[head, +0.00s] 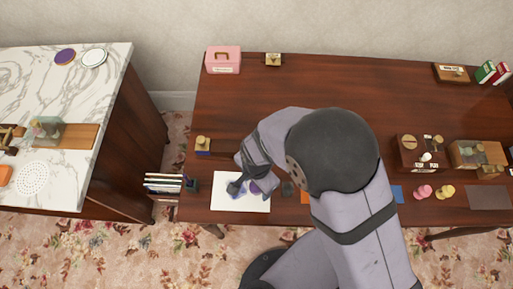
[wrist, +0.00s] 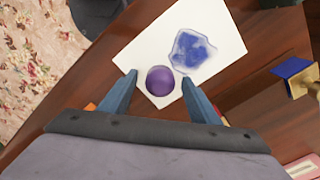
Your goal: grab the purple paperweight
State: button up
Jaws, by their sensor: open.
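The purple paperweight (wrist: 160,81) is a round, smooth dome or ball on a white sheet of paper (wrist: 134,47) with a blue patch (wrist: 192,51). In the wrist view it sits between the two blue fingers of my gripper (wrist: 160,78), near the fingertips. The fingers are apart, with a gap on each side of it. In the head view the paper (head: 256,204) lies at the table's front left. My gripper (head: 246,190) is over it, and a bit of purple, probably the paperweight (head: 255,187), shows beside my wrist, mostly hidden.
A pink box (head: 223,60) is at the back left. A dark cup (head: 191,184) is left of the paper. Wooden boxes (head: 420,152) stand at right. The table's middle back is clear.

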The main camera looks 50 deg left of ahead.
jog(key=c, duration=1.3)
jog(key=shift+o, duration=0.2)
jog(key=shift+r, duration=0.15)
jog(key=shift+r+b, duration=0.85)
jog(key=shift+r, duration=4)
